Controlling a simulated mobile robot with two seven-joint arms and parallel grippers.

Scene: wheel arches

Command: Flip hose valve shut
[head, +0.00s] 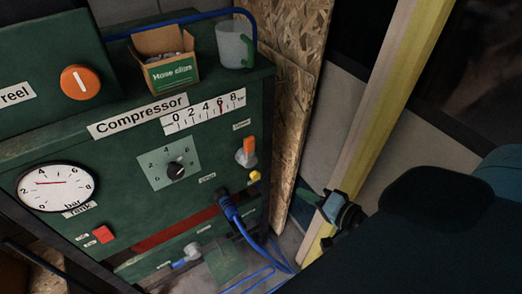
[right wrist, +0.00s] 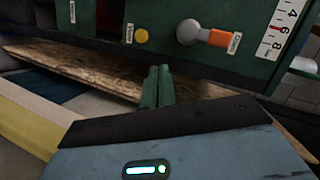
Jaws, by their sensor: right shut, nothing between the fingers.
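The green compressor panel (head: 112,190) carries a small valve with an orange lever (head: 249,146) on a grey round base, near its right edge. The lever points up in the head view. In the right wrist view the orange lever (right wrist: 222,39) points right from its grey base. The labels beside it are too small to read surely. My right gripper (head: 306,196) is shut and empty, to the right of the panel and below the lever, apart from it. Its green fingertips (right wrist: 160,72) are together in the right wrist view. My left gripper is not in view.
A yellow button (head: 255,175) sits just below the lever. A blue hose (head: 238,218) plugs in lower down. A chipboard sheet (head: 300,75) and a yellowish post (head: 390,90) stand right of the panel. A hose clips box (head: 167,62) and a cup (head: 235,45) stand on top.

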